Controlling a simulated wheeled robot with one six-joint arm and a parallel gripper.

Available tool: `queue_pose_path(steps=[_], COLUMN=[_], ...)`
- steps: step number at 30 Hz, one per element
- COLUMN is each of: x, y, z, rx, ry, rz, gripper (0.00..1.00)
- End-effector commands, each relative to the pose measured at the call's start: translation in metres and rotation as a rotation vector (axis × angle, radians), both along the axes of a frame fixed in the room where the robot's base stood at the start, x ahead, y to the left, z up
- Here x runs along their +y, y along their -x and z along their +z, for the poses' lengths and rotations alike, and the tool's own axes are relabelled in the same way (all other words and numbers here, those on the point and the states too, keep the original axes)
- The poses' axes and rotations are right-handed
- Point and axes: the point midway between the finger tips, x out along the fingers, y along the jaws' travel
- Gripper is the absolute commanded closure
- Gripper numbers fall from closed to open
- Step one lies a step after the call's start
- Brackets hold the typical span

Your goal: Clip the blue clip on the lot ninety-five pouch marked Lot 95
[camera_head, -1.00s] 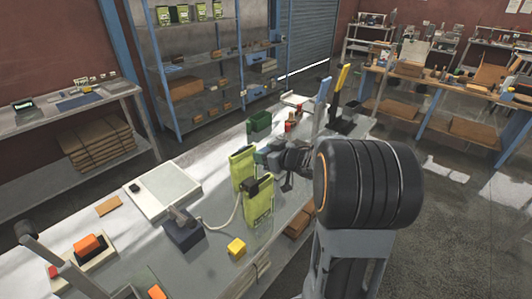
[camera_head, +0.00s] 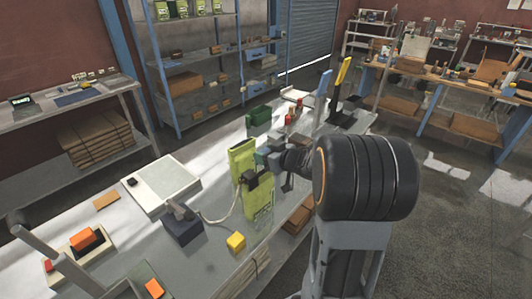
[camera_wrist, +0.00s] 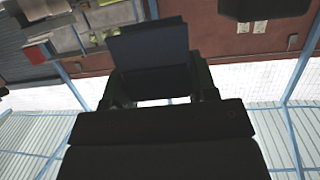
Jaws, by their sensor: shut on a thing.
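My gripper (camera_head: 268,156) is shut on a dark blue flat piece, which looks like the blue clip; it shows large between the jaws in the wrist view (camera_wrist: 150,58). In the head view the gripper is at the right edge of the rear yellow-green pouch (camera_head: 241,157), near its upper part; I cannot tell whether they touch. A second yellow-green pouch (camera_head: 259,208) stands upright in front, with a black piece (camera_head: 259,179) at its top. The lot numbers are too small to read, so I cannot tell which pouch is Lot 95.
A dark blue box (camera_head: 184,228) with a cable and a yellow block (camera_head: 236,242) sit nearer on the bench. A white flat device (camera_head: 165,185) lies to the left. A green bin (camera_head: 258,116) and upright blue (camera_head: 323,92) and yellow (camera_head: 342,73) bars stand behind.

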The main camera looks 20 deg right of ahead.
Motion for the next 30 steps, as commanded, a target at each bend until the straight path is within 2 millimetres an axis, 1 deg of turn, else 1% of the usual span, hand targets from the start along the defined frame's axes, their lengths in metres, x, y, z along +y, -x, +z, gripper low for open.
queue_pose_path(steps=[1, 15, 22, 30], x=[0.0, 0.0, 0.0, 0.0], y=[0.0, 0.0, 0.0, 0.0], z=[-0.005, -0.028, -0.033, -0.032], rx=[0.0, 0.0, 0.0, -0.001], ry=[-0.001, -0.001, -0.001, -0.001], rz=[0.0, 0.0, 0.0, 0.0], gripper=[0.7, 0.7, 0.7, 0.7])
